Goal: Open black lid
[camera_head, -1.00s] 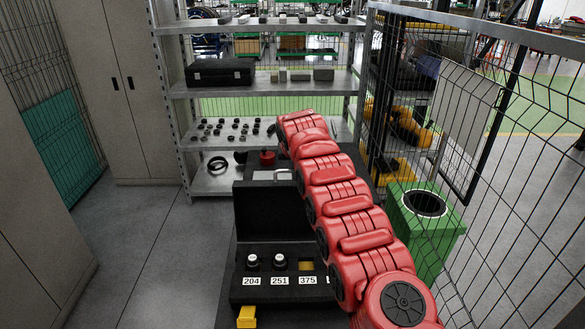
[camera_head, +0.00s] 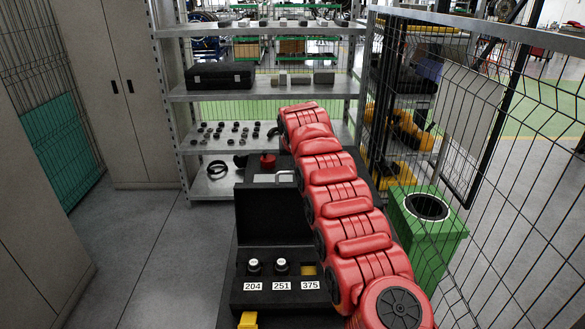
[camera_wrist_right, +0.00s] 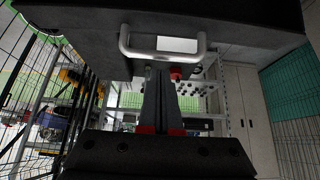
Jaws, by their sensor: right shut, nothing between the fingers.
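A black case (camera_head: 240,300) stands below the head view's centre, with labels 204, 251 and 375 and two silver-topped knobs inside. Its black lid (camera_head: 262,212) stands upright at the back, so it looks open. Behind it is a silver handle (camera_head: 283,175). My red right arm hides the case's right side, and its gripper is hidden in the head view. In the right wrist view my right gripper (camera_wrist_right: 165,72) is shut and empty, its fingertips close to a silver handle (camera_wrist_right: 163,57) on a dark surface; whether they touch, I cannot tell. My left gripper is out of view.
A metal shelf rack (camera_head: 265,92) with small parts and a black box (camera_head: 219,75) stands behind. A wire fence (camera_head: 500,170) and a green bin (camera_head: 427,235) are on the right. Grey cabinets (camera_head: 130,90) line the left, with clear floor (camera_head: 150,240) before them.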

